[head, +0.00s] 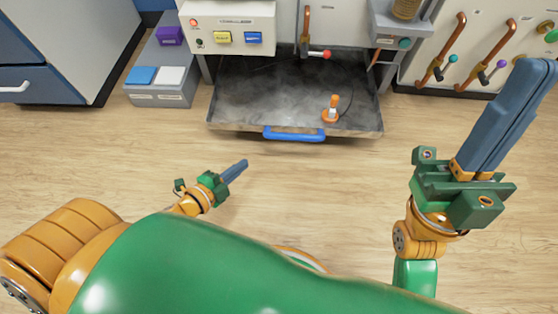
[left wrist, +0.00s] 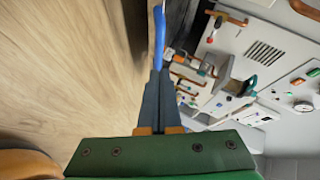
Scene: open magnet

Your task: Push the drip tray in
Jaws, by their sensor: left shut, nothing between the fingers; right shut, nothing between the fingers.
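The drip tray (head: 250,95) is a grey, stained metal tray extending out from beneath the machine. A blue handle (head: 294,134) is on its front edge; the handle also shows in the left wrist view (left wrist: 159,35), beyond the fingertips. An orange and white cone-like object (head: 332,110) stands in the tray near its front right. My left gripper (head: 242,164) is shut and empty, in front of the tray and left of the handle, apart from it in the head view. My right gripper (head: 532,68) is shut and empty, raised at the right.
The machine front has a white button panel (head: 238,27) above the tray and copper pipes (head: 490,50) on the right. A grey stepped box (head: 165,70) with coloured pads stands left of the tray. The wooden floor (head: 320,190) before the tray is clear.

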